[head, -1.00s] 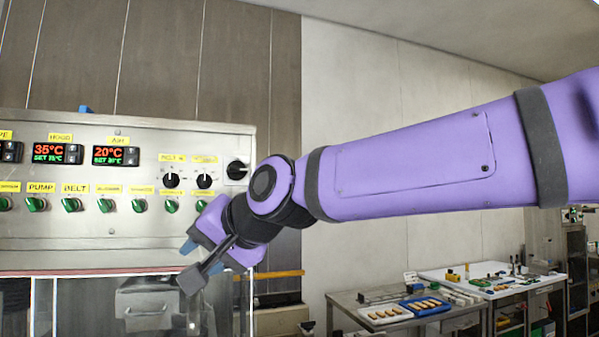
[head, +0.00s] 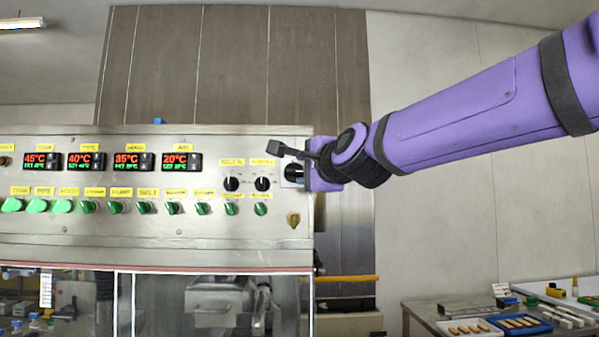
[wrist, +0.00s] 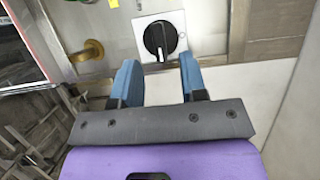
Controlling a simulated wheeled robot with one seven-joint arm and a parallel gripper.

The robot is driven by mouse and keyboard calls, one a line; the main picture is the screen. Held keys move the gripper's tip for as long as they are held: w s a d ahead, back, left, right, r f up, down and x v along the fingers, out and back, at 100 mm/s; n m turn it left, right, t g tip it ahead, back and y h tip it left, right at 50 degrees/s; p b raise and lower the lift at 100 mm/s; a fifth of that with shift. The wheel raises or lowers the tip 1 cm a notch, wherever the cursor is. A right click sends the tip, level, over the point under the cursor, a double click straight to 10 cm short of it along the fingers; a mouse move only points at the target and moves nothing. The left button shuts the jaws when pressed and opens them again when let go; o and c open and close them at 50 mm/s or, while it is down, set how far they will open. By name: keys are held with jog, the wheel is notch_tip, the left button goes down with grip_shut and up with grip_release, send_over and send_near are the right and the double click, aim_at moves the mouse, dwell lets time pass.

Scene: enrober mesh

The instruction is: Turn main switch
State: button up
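The main switch is a black rotary knob on a pale square plate at the right end of the steel control panel (head: 150,235). In the head view the switch (head: 293,172) is partly covered by my gripper (head: 312,176). In the wrist view the switch (wrist: 160,38) is in plain sight, its handle close to upright in the picture. My gripper's two blue fingers (wrist: 158,72) are spread apart and empty. They point at the switch, one to each side of it in the picture. I see no contact, and the remaining gap is hard to judge.
A brass-coloured knob (head: 293,220) sits below the switch, and two smaller black dials (head: 247,184) are to its left. Green switches (head: 145,208) and red temperature displays (head: 127,161) line the panel. A table (head: 425,312) with trays stands at lower right.

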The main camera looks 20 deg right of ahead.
aim_at(297, 171)
jog(key=shift+w+a, duration=0.15)
jog(key=shift+w, duration=0.85)
jog(key=shift+w+a, duration=0.1)
jog(key=shift+w, duration=0.85)
grip_shut()
